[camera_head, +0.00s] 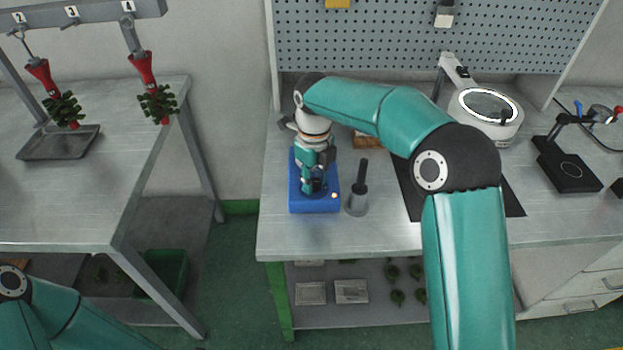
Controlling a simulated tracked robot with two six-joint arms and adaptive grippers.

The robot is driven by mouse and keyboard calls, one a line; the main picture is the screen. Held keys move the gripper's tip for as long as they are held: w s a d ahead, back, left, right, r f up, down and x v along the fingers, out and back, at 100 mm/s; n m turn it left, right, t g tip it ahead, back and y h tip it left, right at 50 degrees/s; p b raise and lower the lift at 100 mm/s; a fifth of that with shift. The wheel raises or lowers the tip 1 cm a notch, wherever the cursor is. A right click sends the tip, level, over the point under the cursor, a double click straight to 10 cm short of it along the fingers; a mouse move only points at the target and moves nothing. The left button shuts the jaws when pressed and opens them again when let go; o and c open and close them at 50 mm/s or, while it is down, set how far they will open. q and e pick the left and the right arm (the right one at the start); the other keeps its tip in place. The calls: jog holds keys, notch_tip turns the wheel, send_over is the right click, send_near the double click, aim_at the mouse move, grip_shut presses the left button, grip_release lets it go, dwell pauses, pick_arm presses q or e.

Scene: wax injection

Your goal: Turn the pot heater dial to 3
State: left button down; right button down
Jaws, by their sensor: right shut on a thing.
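The pot heater (301,204) is a blue box at the left front of the right-hand workbench, with a small lit yellowish spot at its right front. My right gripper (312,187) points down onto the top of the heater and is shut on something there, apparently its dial. The gripper and wrist cover the dial, so its numbers and setting are hidden. Of my left arm only teal links show at the lower left corner; its gripper is out of view.
A grey cone-shaped tool with a dark handle (357,201) stands just right of the heater. A black mat (415,205), a round white ring-lit device (486,117) and a black stand (568,172) are further right. Red-handled wax trees (146,70) hang at the left table.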

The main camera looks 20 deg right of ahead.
jog(key=c, duration=0.8)
grip_release()
jog(key=shift+w, duration=0.25)
jog(key=shift+s, duration=0.1)
notch_tip(320, 180, up, 12)
jog(key=shift+f, duration=0.1)
